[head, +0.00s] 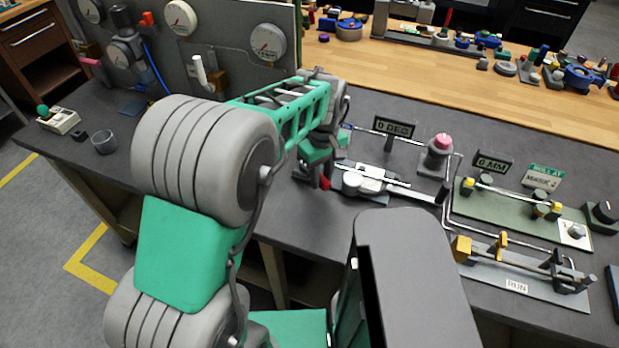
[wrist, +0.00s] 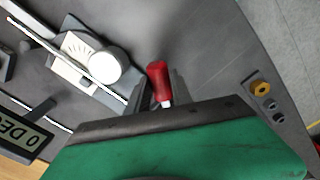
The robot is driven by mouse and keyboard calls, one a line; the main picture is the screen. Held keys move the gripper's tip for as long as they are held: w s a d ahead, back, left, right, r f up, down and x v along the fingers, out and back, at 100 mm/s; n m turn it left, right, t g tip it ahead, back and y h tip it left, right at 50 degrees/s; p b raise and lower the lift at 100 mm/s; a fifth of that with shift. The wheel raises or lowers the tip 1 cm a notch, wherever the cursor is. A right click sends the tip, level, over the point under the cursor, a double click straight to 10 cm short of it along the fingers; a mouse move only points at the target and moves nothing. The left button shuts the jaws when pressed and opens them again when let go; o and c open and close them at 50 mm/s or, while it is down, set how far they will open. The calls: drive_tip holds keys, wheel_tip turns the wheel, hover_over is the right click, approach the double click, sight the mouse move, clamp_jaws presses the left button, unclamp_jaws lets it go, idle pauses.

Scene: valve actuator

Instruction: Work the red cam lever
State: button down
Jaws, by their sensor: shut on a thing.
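The red cam lever (wrist: 158,80) shows in the wrist view as a short red grip between my gripper's dark fingers (wrist: 161,90). In the head view only a bit of red (head: 325,184) shows, low beside my gripper (head: 318,174). My gripper is shut on the lever near the front edge of the bench. A grey and white fixture (head: 366,182) with a round knob and a thin rod lies just right of it. The same fixture is at the upper left in the wrist view (wrist: 88,68). The lever's base and pivot are hidden by my gripper.
A sign (head: 394,128) reading 0 DEG stands behind the fixture. A pink-topped button (head: 442,142) is to its right, with a green-based rig (head: 510,208) further right. A gauge panel (head: 215,50) stands behind my arm. Bare bench lies beside the lever.

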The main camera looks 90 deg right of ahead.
drive_tip(key=s+d+n, duration=0.2)
drive_tip(key=n, duration=0.1)
drive_tip(key=shift+n, duration=0.3)
drive_tip(key=shift+s+d+n, duration=0.3)
drive_tip(key=shift+d+n, duration=0.15)
drive_tip(key=shift+n, duration=0.35)
drive_tip(key=shift+s+d+n, duration=0.3)
drive_tip(key=shift+d+n, duration=0.15)
drive_tip(key=shift+n, duration=0.35)
drive_tip(key=shift+d+r, duration=0.1)
drive_tip(key=c, duration=1.1)
unclamp_jaws()
wheel_tip(320, 180, up, 8)
drive_tip(key=shift+f+b, duration=0.15)
drive_tip(key=shift+b, duration=0.5)
